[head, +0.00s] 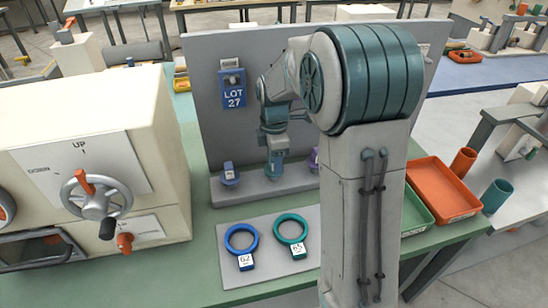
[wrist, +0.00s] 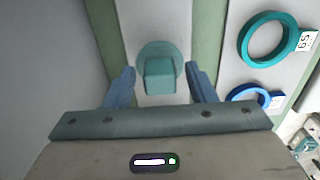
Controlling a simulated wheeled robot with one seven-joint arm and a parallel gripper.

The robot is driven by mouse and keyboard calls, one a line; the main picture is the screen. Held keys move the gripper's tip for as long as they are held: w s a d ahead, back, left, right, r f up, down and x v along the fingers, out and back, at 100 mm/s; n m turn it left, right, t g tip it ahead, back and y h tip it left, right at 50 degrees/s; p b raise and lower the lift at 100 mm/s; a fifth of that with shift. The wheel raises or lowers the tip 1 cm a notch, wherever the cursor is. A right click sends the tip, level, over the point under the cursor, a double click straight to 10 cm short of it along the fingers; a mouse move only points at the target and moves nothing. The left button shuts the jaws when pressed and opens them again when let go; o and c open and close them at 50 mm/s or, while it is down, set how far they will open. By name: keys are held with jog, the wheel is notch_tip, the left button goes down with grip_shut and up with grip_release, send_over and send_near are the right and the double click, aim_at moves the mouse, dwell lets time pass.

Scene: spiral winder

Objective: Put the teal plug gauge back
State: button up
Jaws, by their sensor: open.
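The teal plug gauge (wrist: 160,74) stands on the grey ledge at the foot of the back panel, seen from above in the wrist view. My gripper (head: 276,172) is above it with its jaws open. One blue finger is on each side of the plug's square grip, with a visible gap on both sides. In the head view my gripper and arm mostly hide the teal plug. A blue plug gauge (head: 229,175) stands to the left on the same ledge (head: 245,193). A purple plug gauge (head: 314,158) is to the right, partly hidden by my arm.
A blue ring gauge (head: 241,241) and a teal ring gauge (head: 291,230) lie on a light mat in front of the ledge. A cream machine with a handwheel (head: 98,200) stands left. An orange tray (head: 443,190) and a green tray (head: 416,212) are right. A LOT 27 sign (head: 232,88) hangs on the panel.

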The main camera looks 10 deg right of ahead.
notch_tip(320, 180, up, 11)
jog(key=s+f+m+t, duration=0.3)
jog(key=s+m, duration=1.5)
jog(key=s, duration=0.4)
jog(key=shift+s+f, duration=0.2)
jog(key=shift+s, duration=0.2)
